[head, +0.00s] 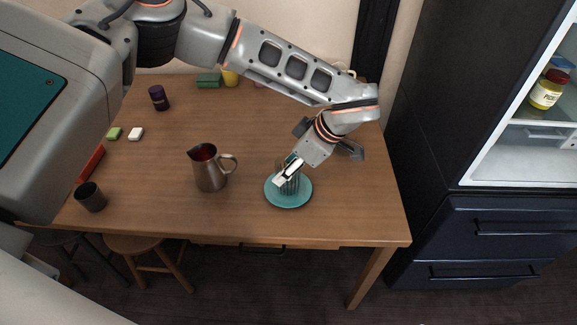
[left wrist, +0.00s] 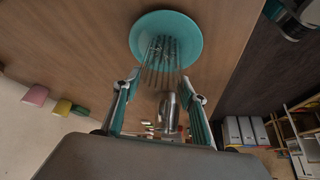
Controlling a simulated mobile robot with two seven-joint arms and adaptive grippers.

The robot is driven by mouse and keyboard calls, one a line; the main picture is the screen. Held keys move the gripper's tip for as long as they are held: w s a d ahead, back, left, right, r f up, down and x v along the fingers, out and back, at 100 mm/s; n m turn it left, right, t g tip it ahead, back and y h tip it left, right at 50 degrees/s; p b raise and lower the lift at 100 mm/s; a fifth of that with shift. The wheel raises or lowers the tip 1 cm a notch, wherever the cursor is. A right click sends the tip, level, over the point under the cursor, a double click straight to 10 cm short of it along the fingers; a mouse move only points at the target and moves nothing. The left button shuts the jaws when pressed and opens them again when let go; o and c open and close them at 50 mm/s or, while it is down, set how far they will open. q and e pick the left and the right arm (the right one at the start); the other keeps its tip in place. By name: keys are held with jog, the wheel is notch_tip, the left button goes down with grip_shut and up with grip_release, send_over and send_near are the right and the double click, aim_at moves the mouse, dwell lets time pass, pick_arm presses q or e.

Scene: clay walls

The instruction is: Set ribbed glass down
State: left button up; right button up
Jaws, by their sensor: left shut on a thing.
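The ribbed glass (head: 290,187) is clear with vertical ribs and stands upright over the teal plate (head: 303,199) near the front right of the table. My left gripper (head: 288,173) is shut on the glass and covers much of it in the head view. The left wrist view shows the glass (left wrist: 160,60) between the fingers of the left gripper (left wrist: 162,88), with the plate (left wrist: 192,35) behind it. I cannot tell whether its base touches the plate. My right gripper is not in view.
A metal jug (head: 211,172) stands left of the plate. A dark cup (head: 91,197) is at the left front and a purple-black container (head: 158,98) farther back. The wooden table (head: 240,218) is bare around the plate. A dark fridge (head: 440,130) stands at the right.

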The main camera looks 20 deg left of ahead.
pick_arm(q)
jog(key=shift+r, duration=0.15)
jog(key=o, duration=1.1)
jog(key=shift+f, duration=0.2)
jog(key=shift+o, duration=0.6)
jog(key=p+v, duration=0.1)
jog(key=v, duration=1.1)
jog(key=shift+r, duration=0.15)
jog(key=shift+s, duration=0.15)
